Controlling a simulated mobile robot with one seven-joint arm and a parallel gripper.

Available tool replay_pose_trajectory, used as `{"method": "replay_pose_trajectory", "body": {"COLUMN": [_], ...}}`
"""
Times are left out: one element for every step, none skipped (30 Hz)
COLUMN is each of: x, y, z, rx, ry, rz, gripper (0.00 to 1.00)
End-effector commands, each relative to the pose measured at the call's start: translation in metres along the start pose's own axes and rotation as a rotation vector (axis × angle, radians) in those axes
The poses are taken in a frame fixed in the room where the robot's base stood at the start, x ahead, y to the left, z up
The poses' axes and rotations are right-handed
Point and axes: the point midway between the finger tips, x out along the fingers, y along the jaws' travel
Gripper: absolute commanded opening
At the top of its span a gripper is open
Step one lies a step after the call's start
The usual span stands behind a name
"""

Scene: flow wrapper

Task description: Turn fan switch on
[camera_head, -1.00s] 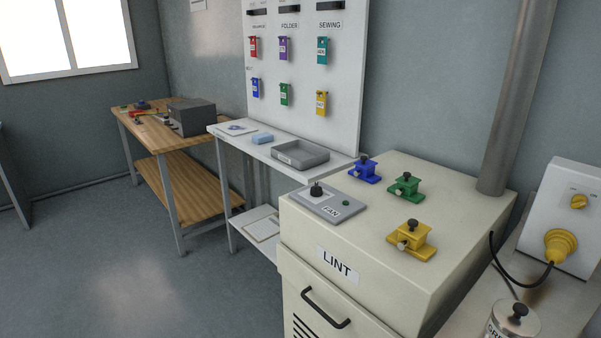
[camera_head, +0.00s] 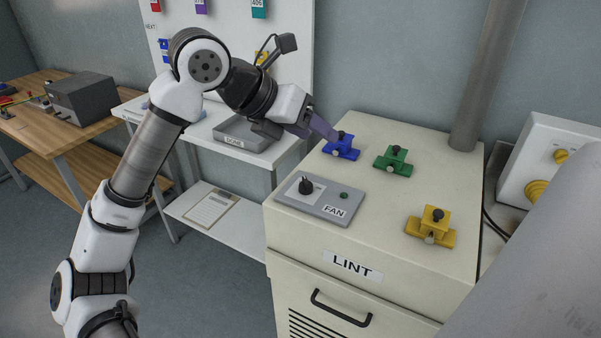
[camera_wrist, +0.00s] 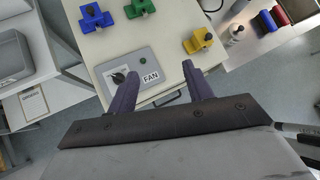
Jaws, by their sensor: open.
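The fan switch is a black rotary knob (camera_head: 306,186) on a grey panel (camera_head: 334,213) labelled FAN, with a small green button or lamp beside it. The panel lies on top of the cream LINT cabinet (camera_head: 440,268), at its front left. My gripper (camera_head: 326,135) is above the cabinet's back left, near the blue clamp-like block. In the wrist view my gripper (camera_wrist: 158,80) has its two purple fingers apart with nothing between them. The panel and knob (camera_wrist: 118,77) lie beyond the fingers there, the knob just past the left fingertip.
Blue (camera_head: 341,147), green (camera_head: 393,158) and yellow (camera_head: 431,229) blocks with knobs stand on the cabinet. A grey pipe (camera_head: 484,80) rises behind it. A grey tray (camera_head: 232,131) sits on the white table at left. A white box with yellow fittings (camera_head: 548,155) stands at right.

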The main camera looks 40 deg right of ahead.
Motion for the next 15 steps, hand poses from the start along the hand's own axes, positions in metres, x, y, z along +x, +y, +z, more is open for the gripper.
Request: {"method": "replay_pose_trajectory", "body": {"x": [0.014, 0.021, 0.027, 0.029, 0.032, 0.033, 0.034, 0.035, 0.037, 0.038, 0.041, 0.045, 0.048, 0.052, 0.059], "y": [0.015, 0.025, 0.037, 0.044, 0.05, 0.056, 0.06, 0.063, 0.067, 0.068, 0.07, 0.072, 0.073, 0.074, 0.076], "z": [-0.001, -0.004, -0.008, -0.011, -0.013, -0.015, -0.017, -0.018, -0.019, -0.021, -0.022, -0.024, -0.025, -0.027, -0.029], "rx": [-0.011, -0.023, -0.034, -0.042, -0.048, -0.056, -0.061, -0.064, -0.067, -0.069, -0.07, -0.07, -0.07, -0.07, -0.069], "ry": [0.108, 0.159, 0.216, 0.251, 0.28, 0.308, 0.326, 0.337, 0.347, 0.352, 0.354, 0.354, 0.354, 0.353, 0.353], "rz": [0.113, 0.173, 0.245, 0.291, 0.329, 0.371, 0.394, 0.41, 0.425, 0.43, 0.432, 0.433, 0.43, 0.428, 0.427], "gripper": [0.51, 0.51, 0.51, 0.51, 0.51, 0.51, 0.51, 0.51, 0.51, 0.51, 0.51, 0.51, 0.51, 0.51, 0.51]}}
